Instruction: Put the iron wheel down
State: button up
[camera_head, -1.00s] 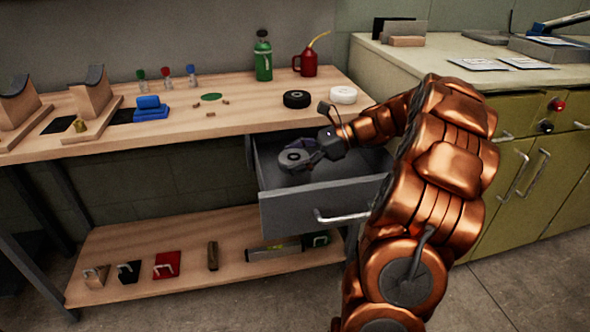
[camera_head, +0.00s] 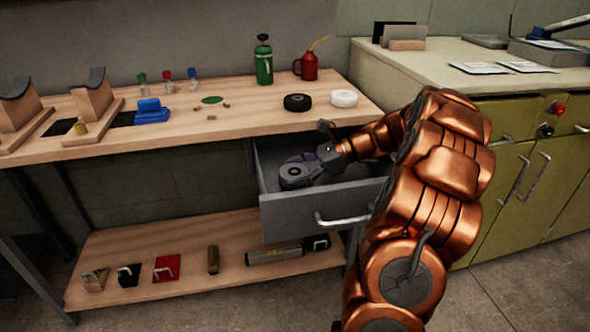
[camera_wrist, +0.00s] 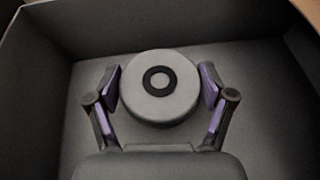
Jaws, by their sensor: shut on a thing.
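The iron wheel, a grey disc with a dark ring at its centre, is low inside the open drawer (camera_head: 282,217) in the head view (camera_head: 295,176). In the wrist view the wheel (camera_wrist: 143,101) sits flat between the purple-padded fingers. My gripper (camera_head: 304,172) reaches into the drawer from the right and is shut on the wheel, one finger on each side (camera_wrist: 161,86). The drawer floor (camera_wrist: 250,140) around the wheel looks bare. I cannot tell whether the wheel touches the floor.
The drawer walls stand close around my gripper, and the bench top (camera_head: 235,122) is above and behind. On it are a black wheel (camera_head: 297,102), a white wheel (camera_head: 344,98), a green bottle (camera_head: 264,62) and a red oil can (camera_head: 308,67). A lower shelf (camera_head: 190,270) holds several items.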

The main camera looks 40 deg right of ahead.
jog(key=shift+f, duration=0.3)
jog(key=o, duration=1.5)
jog(key=shift+s+f, duration=0.1)
jog(key=shift+o, duration=0.8)
jog(key=shift+f, duration=0.1)
jog(key=shift+a, duration=0.1)
jog(key=shift+b, duration=0.3)
jog(key=shift+d+r+b, duration=0.2)
jog(key=shift+r+b, duration=0.2)
jog(key=shift+b, duration=0.05)
jog(key=p+v, duration=0.1)
jog(key=v, duration=0.1)
jog(key=p+v, duration=0.1)
jog(key=v, duration=0.2)
jog(key=p+v, duration=0.1)
jog(key=v, duration=0.1)
jog(key=shift+d+r, duration=0.15)
jog(key=shift+r, duration=0.3)
